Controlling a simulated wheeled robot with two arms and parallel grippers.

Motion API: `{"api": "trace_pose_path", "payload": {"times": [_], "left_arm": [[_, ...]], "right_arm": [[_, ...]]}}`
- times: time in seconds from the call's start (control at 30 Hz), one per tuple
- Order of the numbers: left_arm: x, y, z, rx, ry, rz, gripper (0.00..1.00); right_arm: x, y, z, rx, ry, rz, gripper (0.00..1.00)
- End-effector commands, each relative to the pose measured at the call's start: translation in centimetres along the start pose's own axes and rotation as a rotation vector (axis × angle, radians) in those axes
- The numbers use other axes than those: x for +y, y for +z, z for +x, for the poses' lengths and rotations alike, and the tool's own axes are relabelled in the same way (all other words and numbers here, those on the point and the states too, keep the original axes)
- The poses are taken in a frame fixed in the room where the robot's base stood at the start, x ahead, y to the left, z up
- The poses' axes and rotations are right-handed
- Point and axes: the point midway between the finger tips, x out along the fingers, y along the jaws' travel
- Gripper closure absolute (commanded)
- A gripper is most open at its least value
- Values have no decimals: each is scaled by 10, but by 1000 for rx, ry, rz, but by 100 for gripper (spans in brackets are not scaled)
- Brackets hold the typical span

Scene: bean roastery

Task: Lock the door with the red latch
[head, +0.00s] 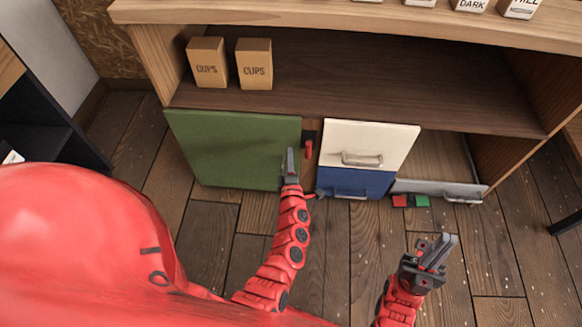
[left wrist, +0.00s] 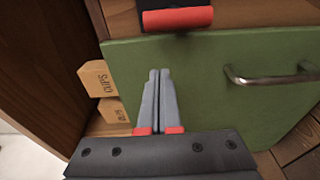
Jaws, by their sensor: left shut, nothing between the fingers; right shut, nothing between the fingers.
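The green door (head: 230,150) is at the left of the cabinet's lower part, seemingly closed or nearly so. The red latch (head: 309,148) sits on a dark plate beside the door's right edge. Its bar stands upright, along that edge rather than across it. In the left wrist view the latch (left wrist: 178,19) is at the top, just past the edge of the door (left wrist: 215,110). My left gripper (head: 291,153) is shut and empty in front of the door near this edge, apart from the latch. My right gripper (head: 446,242) is shut and empty above the floor at right.
Right of the latch are a white front (head: 368,139) and a blue drawer front (head: 352,183), both with handles. A grey drawer (head: 440,188) is farther right. Red and green blocks (head: 411,201) lie near it. Two CUPS boxes (head: 206,62) stand on the shelf.

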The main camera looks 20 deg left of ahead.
Motion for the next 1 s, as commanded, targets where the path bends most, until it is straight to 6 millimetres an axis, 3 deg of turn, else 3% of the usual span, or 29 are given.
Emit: {"api": "trace_pose_path", "payload": {"times": [0.17,0.3,0.43,1.0], "left_arm": [[-2,-1,41,0,1,2,100],[-1,25,29,-1,-1,-2,100],[0,36,26,-1,0,0,100],[2,39,25,0,5,31,100]], "right_arm": [[0,2,-10,0,0,0,100],[0,2,-11,0,0,0,100],[-1,2,-12,0,0,0,100],[0,2,-9,0,0,0,100]]}}
